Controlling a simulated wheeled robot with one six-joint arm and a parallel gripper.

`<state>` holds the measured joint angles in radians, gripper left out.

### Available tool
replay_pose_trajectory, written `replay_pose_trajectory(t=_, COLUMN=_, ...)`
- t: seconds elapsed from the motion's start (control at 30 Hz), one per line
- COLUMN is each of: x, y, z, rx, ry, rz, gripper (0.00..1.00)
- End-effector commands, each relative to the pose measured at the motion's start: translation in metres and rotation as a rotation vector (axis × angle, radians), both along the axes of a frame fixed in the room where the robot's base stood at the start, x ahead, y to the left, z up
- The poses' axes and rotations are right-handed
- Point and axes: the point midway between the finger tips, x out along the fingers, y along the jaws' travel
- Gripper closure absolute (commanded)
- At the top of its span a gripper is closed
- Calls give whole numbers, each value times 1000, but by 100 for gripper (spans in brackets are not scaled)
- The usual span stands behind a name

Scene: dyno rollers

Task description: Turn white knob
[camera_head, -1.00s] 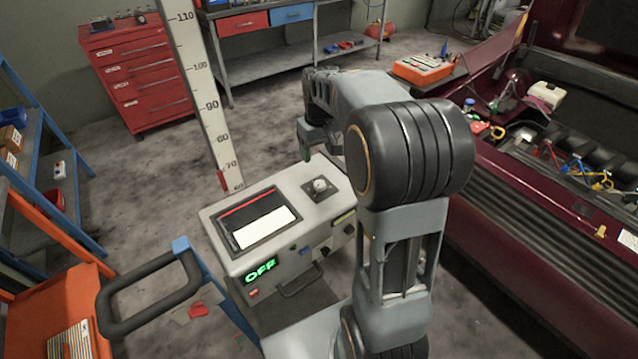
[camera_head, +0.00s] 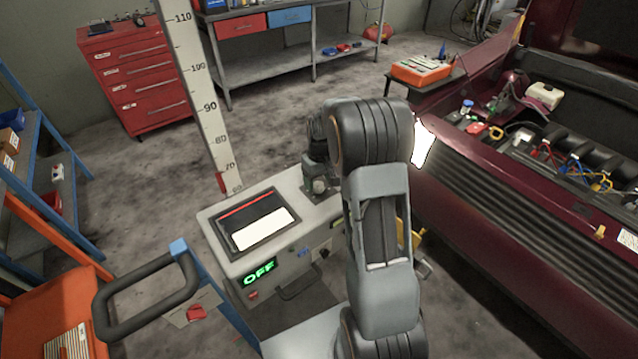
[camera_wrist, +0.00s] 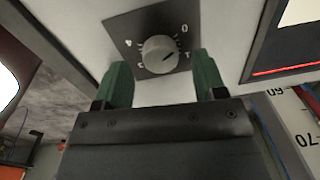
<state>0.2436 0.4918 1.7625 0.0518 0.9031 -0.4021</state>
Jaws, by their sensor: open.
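The white knob (camera_wrist: 160,54) sits on a dark square dial plate (camera_wrist: 122,28) with white marks, on the top of a light grey console. In the head view the knob (camera_head: 319,186) shows near the console's back right, partly beside my arm. My gripper (camera_wrist: 160,80) has green fingers, open, one on each side just short of the knob in the wrist view. I cannot tell whether either finger touches it. In the head view my gripper (camera_head: 318,172) is at the knob, mostly hidden behind my wrist.
The console has a screen (camera_head: 252,222) and a green OFF display (camera_head: 260,273). A tall white ruler (camera_head: 205,100) stands behind it. A dark red car (camera_head: 520,200) with its engine bay open is to the right. A cart handle (camera_head: 150,295) is at the front left.

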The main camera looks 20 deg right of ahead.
Motion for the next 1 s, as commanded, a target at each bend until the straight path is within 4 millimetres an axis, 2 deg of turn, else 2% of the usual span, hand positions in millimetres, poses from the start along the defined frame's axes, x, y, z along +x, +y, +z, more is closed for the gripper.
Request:
replay_pose_trajectory(t=0.2, x=-1, y=1, z=-16, rx=1, ry=1, rz=0, gripper=35)
replay_pose_trajectory(t=0.57, x=-1, y=1, z=-18, rx=0, ry=1, rz=0, gripper=35)
replay_pose_trajectory(t=1.0, x=0, y=1, z=-18, rx=0, ry=1, rz=0, gripper=78)
